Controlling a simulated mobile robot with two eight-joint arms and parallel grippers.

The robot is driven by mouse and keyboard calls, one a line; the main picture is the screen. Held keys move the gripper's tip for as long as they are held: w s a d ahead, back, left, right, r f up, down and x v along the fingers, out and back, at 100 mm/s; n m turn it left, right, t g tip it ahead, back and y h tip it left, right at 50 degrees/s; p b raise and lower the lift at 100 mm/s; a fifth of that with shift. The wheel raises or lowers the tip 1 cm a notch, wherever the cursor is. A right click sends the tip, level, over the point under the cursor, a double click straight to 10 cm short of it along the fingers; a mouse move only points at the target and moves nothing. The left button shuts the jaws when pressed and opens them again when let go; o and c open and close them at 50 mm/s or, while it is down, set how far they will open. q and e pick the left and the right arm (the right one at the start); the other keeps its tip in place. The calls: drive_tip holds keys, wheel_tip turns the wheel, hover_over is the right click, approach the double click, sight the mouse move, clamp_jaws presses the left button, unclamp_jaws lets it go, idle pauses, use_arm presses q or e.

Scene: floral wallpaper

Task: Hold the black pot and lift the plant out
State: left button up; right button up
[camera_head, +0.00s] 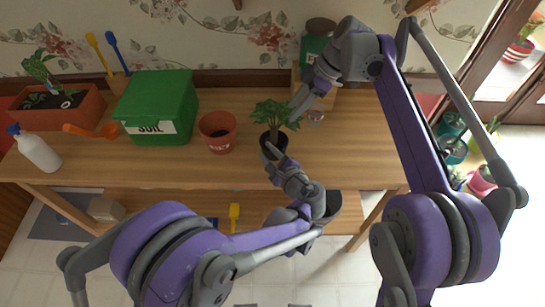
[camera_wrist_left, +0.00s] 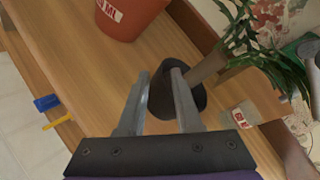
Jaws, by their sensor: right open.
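The small black pot (camera_head: 278,138) stands on the wooden table with a leafy green plant (camera_head: 271,111) upright in it. In the left wrist view the black pot (camera_wrist_left: 161,97) shows between and behind my fingers, with the plant's pale stem (camera_wrist_left: 208,66) rising from it. My left gripper (camera_head: 270,151) is at the pot's near side, its fingers apart with part of the pot between them; whether they press on it I cannot tell. My right gripper (camera_head: 298,104) is open beside the plant's leaves, on their right. Its fingertips are partly unclear.
A terracotta pot (camera_head: 217,142) stands left of the black pot. A green soil box (camera_head: 157,100), an orange trowel (camera_head: 90,130), a white bottle (camera_head: 38,152) and a brown planter (camera_head: 85,111) are farther left. A small glass-like jar (camera_head: 316,117) is at the right. The table's right front is clear.

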use_arm(q)
clamp_jaws()
idle(1.7)
